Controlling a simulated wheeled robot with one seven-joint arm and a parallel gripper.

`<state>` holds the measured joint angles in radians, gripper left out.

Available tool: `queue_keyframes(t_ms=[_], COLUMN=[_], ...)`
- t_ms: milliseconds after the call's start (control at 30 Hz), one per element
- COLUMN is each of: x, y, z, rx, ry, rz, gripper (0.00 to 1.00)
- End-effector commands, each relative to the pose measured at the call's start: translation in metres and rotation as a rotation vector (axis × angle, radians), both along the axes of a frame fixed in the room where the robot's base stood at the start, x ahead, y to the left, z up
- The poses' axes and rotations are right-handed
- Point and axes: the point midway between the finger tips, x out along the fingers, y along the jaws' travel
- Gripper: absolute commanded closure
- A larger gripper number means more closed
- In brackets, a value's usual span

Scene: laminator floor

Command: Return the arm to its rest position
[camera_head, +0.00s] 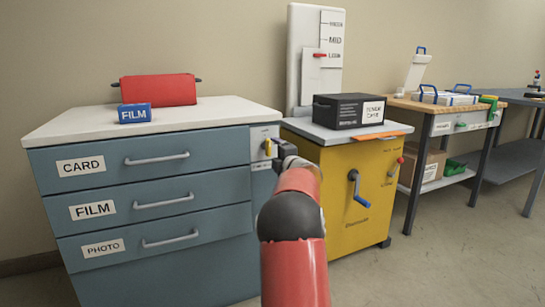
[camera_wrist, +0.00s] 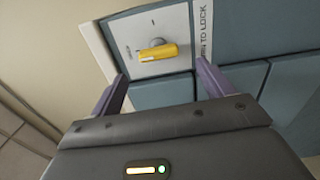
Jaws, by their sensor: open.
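My gripper (camera_wrist: 160,88) is open in the wrist view, its two purple-grey fingers apart with nothing held between them. A yellow lock knob (camera_wrist: 158,53) on a pale plate shows just beyond the fingertips, and a gap between it and the fingers appears to remain. In the head view my red and black arm reaches forward, and its gripper end (camera_head: 283,150) is close to the yellow knob (camera_head: 267,147) on the right side of the blue drawer cabinet (camera_head: 150,210). The fingertips are too small to make out there.
The cabinet's drawers, labelled CARD, FILM and PHOTO, look closed. A yellow machine (camera_head: 345,215) with a blue-handled crank (camera_head: 358,188) and a black box (camera_head: 340,110) on top stands right. Floor is clear at lower right.

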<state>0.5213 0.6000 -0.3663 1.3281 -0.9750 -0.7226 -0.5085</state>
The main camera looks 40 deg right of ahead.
Motion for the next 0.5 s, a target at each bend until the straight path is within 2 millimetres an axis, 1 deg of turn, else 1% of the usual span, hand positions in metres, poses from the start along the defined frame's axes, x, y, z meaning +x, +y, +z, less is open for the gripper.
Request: queue_keyframes(t_ms=[233,300,367,433,500], x=[0.0,-0.001,-0.003,-0.009,-0.019], y=[0.0,0.002,0.007,0.019,0.036], z=[0.0,0.004,0.014,0.031,0.051], rx=[0.001,0.01,0.037,0.097,0.193], ry=[0.0,-0.005,-0.017,-0.038,-0.061], rz=[0.0,-0.007,-0.023,-0.06,-0.112], gripper=[0.2,0.2,0.2,0.2,0.2])
